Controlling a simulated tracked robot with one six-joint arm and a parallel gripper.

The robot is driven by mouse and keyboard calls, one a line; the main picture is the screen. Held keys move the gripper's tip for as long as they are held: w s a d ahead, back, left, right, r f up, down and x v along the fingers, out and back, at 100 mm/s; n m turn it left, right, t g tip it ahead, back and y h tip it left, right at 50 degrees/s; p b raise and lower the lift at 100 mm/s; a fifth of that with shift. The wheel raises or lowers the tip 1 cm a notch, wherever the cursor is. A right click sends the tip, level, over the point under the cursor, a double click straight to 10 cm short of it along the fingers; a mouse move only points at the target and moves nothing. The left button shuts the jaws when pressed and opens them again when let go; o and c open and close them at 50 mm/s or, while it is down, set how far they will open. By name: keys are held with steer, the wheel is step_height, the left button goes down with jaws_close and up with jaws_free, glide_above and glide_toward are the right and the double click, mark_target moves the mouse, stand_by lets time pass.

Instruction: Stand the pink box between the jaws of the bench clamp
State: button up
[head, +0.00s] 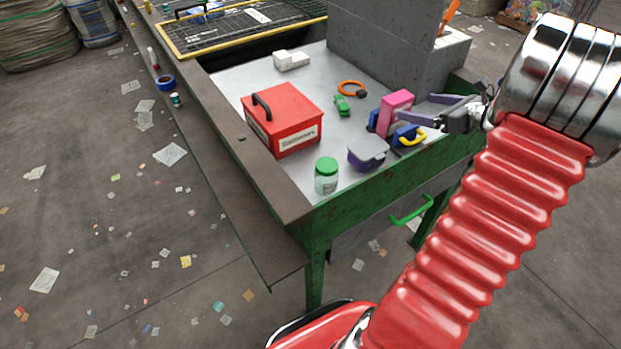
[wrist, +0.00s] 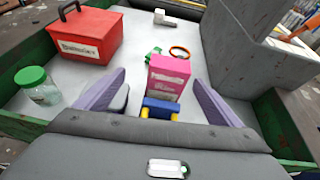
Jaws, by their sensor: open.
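The pink box (head: 396,107) stands upright on the grey work surface, close to the bench clamp (head: 405,134), which has blue parts and a yellow handle. In the wrist view the pink box (wrist: 168,76) rises just behind the clamp's blue and yellow parts (wrist: 160,107). The blue parts hide the box's foot, so I cannot tell whether it is between the jaws. My gripper (wrist: 160,80) is open, with one finger on each side of the box and visible gaps to it. In the head view my gripper (head: 415,106) reaches in from the right.
A red battery box (head: 283,118), green object (head: 342,105), orange ring (head: 351,88) and white block (head: 291,60) lie farther off. A grey block wall (head: 385,45) stands behind.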

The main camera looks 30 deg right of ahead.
steer(key=w+a+r+n+g+y, duration=0.1)
steer(key=a+r+n+g+y, duration=0.15)
steer(key=a+n, duration=0.85)
steer(key=a+r+n+g+y, duration=0.15)
steer(key=a+n+g, duration=0.25)
steer(key=a, duration=1.4)
steer(key=s+a+r+n+g+h, duration=0.1)
steer(key=s+a+n+h, duration=0.4)
steer(key=s+a+n, duration=1)
steer(key=a+n, duration=0.1)
steer(key=n, duration=0.3)
steer(key=shift+r+h, duration=0.2)
steer(key=shift+h, duration=0.1)
steer(key=shift+s+d, duration=0.1)
